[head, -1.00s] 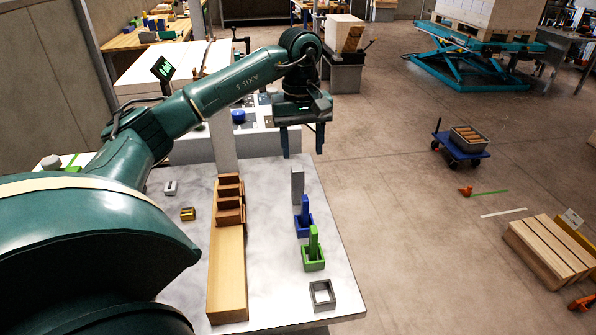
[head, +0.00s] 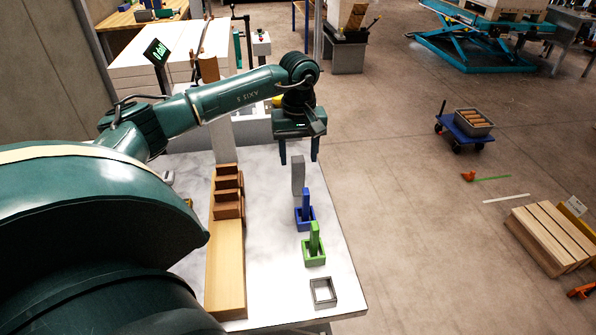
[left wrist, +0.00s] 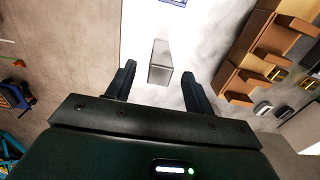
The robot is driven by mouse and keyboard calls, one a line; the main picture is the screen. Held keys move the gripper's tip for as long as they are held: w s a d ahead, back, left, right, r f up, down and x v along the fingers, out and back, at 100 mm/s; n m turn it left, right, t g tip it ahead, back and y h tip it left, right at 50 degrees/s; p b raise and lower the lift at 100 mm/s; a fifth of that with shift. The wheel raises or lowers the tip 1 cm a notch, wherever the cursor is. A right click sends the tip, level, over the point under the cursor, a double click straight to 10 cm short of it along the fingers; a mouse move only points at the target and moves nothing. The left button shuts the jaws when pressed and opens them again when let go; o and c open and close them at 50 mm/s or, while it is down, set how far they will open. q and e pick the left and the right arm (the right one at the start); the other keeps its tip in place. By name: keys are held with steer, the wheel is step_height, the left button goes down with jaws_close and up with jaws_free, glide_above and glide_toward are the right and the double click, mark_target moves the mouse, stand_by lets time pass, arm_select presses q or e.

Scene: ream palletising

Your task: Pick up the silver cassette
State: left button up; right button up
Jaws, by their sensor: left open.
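The silver cassette (head: 298,174) is a grey upright block near the far right edge of the marble-topped table (head: 270,270). My left gripper (head: 299,156) is open and empty, pointing down just above the cassette. In the left wrist view the cassette (left wrist: 161,62) shows between and beyond the two open fingers (left wrist: 157,84), apart from both. Its lower part is seen in the head view; whether a holder is under it cannot be told. My right gripper is not in view.
A blue cassette in a blue holder (head: 305,215) and a green one in a green holder (head: 314,250) stand nearer. An empty grey holder (head: 323,292) is at the front. A wooden rack (head: 227,260) with compartments lies left.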

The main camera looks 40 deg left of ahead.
mark_target(298, 159)
arm_select(q)
steer(key=f, duration=0.4)
steer(key=shift+w+a+f+p, duration=0.1)
steer(key=shift+a+f+p, duration=0.1)
steer(key=shift+p, duration=0.15)
steer(key=shift+c, duration=0.3)
steer(key=shift+r, duration=0.1)
jaws_close()
